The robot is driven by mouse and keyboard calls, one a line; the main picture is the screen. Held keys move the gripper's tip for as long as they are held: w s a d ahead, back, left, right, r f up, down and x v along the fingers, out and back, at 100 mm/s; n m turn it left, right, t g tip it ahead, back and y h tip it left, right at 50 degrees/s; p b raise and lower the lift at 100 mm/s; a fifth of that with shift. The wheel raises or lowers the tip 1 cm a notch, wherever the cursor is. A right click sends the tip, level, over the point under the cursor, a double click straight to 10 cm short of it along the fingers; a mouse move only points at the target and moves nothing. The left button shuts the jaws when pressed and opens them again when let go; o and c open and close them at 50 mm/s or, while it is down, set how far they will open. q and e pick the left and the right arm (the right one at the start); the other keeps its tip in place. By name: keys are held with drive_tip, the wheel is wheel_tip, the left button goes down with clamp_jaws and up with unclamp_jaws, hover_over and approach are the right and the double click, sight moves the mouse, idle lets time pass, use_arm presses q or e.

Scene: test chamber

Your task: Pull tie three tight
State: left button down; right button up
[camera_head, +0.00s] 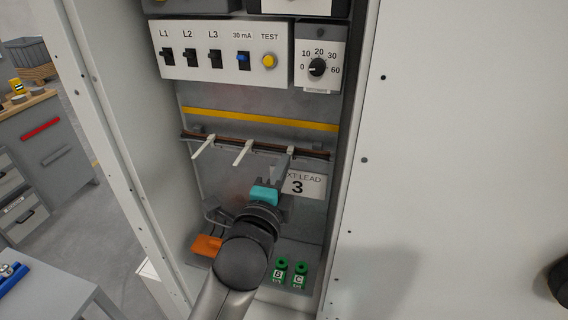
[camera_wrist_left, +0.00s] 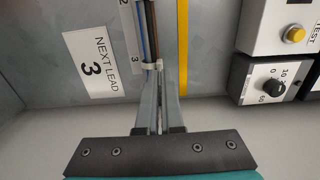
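Tie three is a pale cable tie (camera_wrist_left: 151,66) around the dark cable bundle, beside a small "3" mark in the left wrist view. My left gripper (camera_wrist_left: 160,84) is at this tie, with its two grey fingers close together and a thin pale strip, the tie's tail, between them. In the head view my left gripper (camera_head: 287,163) covers most of tie three. Two other white ties, the left one (camera_head: 204,146) and the middle one (camera_head: 243,152), stick out from the cable bundle (camera_head: 222,140). My right gripper is not in view.
A "NEXT LEAD 3" card (camera_head: 306,185) is behind the gripper. Above are a breaker panel (camera_head: 218,52) and a dial (camera_head: 317,67). Below are an orange block (camera_head: 207,245) and green parts labelled B (camera_head: 279,272) and C (camera_head: 299,275). Cabinet walls close in on both sides.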

use_arm(q)
drive_tip(key=shift+s+a, duration=0.15)
drive_tip(key=shift+s, duration=0.35)
drive_tip(key=c, duration=1)
unclamp_jaws()
drive_tip(key=shift+c, duration=0.2)
drive_tip(key=shift+s+p, duration=0.15)
drive_tip(key=shift+p, duration=0.2)
drive_tip(key=p+v, duration=0.2)
drive_tip(key=v, duration=0.3)
drive_tip(key=shift+s+a, duration=0.15)
drive_tip(key=shift+s, duration=0.25)
